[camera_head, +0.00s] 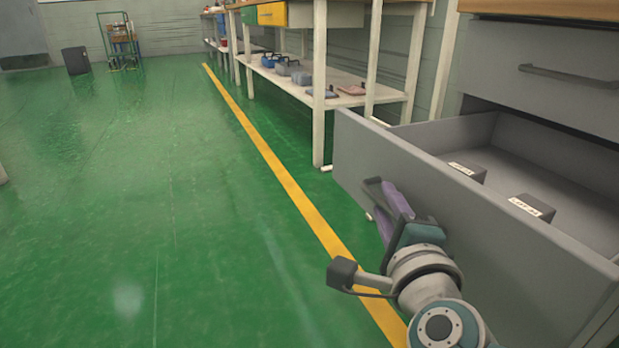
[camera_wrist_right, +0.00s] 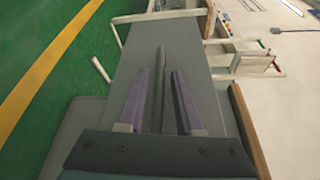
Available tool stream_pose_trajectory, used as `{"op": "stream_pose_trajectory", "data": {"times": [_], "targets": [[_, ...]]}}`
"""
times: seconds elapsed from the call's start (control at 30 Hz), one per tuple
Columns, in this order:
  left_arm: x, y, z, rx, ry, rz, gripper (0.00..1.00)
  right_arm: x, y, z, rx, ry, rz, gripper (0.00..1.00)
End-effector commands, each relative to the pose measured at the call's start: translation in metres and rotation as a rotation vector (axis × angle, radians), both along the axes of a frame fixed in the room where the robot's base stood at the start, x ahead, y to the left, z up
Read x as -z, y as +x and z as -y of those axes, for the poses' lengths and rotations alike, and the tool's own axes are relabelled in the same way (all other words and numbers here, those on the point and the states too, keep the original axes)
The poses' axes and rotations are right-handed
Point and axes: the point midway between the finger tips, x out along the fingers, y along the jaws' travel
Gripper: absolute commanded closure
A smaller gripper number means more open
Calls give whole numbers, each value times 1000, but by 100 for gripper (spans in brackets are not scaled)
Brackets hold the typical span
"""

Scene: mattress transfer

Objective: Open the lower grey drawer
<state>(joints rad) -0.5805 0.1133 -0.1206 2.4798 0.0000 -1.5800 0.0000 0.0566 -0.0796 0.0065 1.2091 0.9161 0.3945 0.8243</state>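The lower grey drawer (camera_head: 480,235) is pulled well out of its cabinet at the right of the head view. Its inside is visible and holds small dark labelled blocks (camera_head: 532,207). Its dark bar handle (camera_head: 373,192) is on the front face and also shows in the right wrist view (camera_wrist_right: 159,75). My right gripper (camera_head: 394,200) is at this handle. In the right wrist view its two purple fingers (camera_wrist_right: 160,98) stand apart, one on each side of the bar, with a gap visible beside it. My left gripper is not in view.
A closed grey upper drawer (camera_head: 550,85) with its own handle is above the open one. A workbench with a low shelf (camera_head: 350,95) stands beyond the drawer. The green floor (camera_head: 150,200) to the left is clear, with a yellow line (camera_head: 285,180) along the benches.

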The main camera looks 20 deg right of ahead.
Motion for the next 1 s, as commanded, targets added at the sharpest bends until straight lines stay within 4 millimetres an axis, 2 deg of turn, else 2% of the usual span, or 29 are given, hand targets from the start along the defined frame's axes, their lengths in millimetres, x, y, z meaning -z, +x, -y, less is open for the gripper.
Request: {"op": "stream_pose_trajectory", "data": {"times": [0.07,0.37,0.47,0.8,1.0], "targets": [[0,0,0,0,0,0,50,0,0,0,0,0,0,55],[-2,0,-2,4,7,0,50,0,-4,-1,0,0,-2,55],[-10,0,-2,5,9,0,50,-3,-16,-5,-1,-1,-4,55],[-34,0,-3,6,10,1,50,-8,-78,-25,-1,0,-4,55],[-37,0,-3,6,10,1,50,-8,-94,-29,0,0,-1,55]]}}
